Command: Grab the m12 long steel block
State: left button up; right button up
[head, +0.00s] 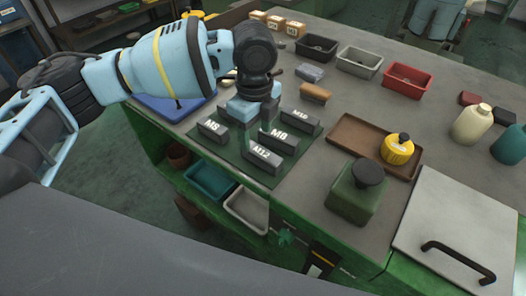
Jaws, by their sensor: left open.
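The M12 steel block (263,165) is a dark grey long block with white lettering on its front face. It lies at the near edge of a dark green mat (235,152) on the workbench. A block marked M8 (280,142) lies just behind it, one marked M10 (300,121) farther back right, and another labelled block (212,131) at the left. My left gripper (248,112) is open over the back of the mat, behind the M12 block and apart from it. Its fingertips are partly hidden by the hand. My right gripper is out of view.
Black, grey and red bins (407,80) line the back. Teal and white bins (246,209) sit below the bench top.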

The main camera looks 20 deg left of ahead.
aim_at(261, 152)
pick_arm(q)
notch_tip(261, 152, down, 3)
jog(key=shift+r, duration=0.2)
jog(key=shift+w+d+f, duration=0.1)
jog(key=shift+d+f, duration=0.1)
jog(key=shift+f, duration=0.65)
jog(key=shift+w+d+f, duration=0.1)
jog(key=shift+d+f, duration=0.05)
jog(key=shift+f, duration=0.7)
jog(key=shift+d+f, duration=0.2)
jog(key=shift+f, duration=0.65)
grip_shut()
